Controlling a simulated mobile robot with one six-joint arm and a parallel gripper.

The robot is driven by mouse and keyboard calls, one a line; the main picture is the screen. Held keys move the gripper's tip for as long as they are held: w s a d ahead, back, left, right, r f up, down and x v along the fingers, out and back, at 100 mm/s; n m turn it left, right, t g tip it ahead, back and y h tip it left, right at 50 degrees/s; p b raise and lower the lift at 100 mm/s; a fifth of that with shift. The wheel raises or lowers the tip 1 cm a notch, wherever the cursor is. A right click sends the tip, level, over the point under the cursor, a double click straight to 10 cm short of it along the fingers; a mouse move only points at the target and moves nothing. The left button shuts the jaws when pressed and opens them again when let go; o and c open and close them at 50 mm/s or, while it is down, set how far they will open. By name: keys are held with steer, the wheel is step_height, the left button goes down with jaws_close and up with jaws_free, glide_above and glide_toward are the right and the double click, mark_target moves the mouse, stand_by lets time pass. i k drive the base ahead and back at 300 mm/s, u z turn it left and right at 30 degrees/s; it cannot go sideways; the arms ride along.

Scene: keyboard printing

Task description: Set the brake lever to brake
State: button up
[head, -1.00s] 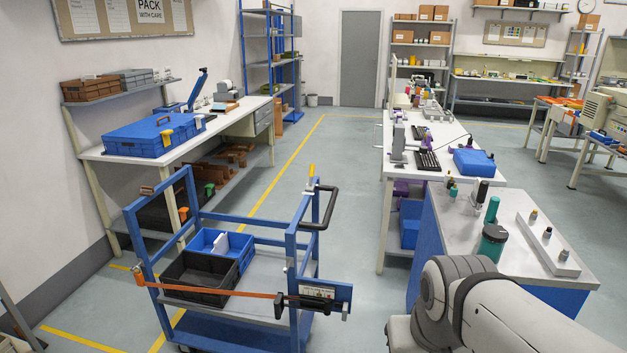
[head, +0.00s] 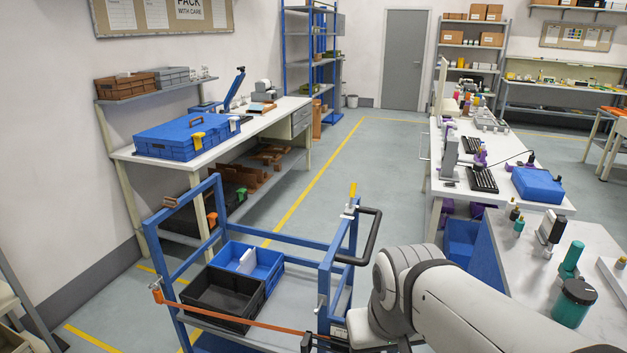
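A blue-framed cart (head: 277,238) stands on the floor in front of me, a little left of the picture's middle. A small upright lever with a yellow grip (head: 352,190) sits on top of its right post, near the black handlebar (head: 371,240). It looks like the brake lever, but its brake markings cannot be read. My arm crosses the lower right and hides part of the cart's right front corner. My gripper is outside the picture.
The cart holds a blue bin (head: 262,262) and a black bin (head: 222,300); an orange strap (head: 240,323) crosses its front. A grey-topped counter (head: 535,245) with bottles stands close on the right. Clear floor (head: 350,160) lies behind the cart.

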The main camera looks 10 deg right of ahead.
mark_target(353, 189)
steer(key=z, duration=0.15)
steer(key=i, duration=1.15)
steer(key=z, duration=0.7)
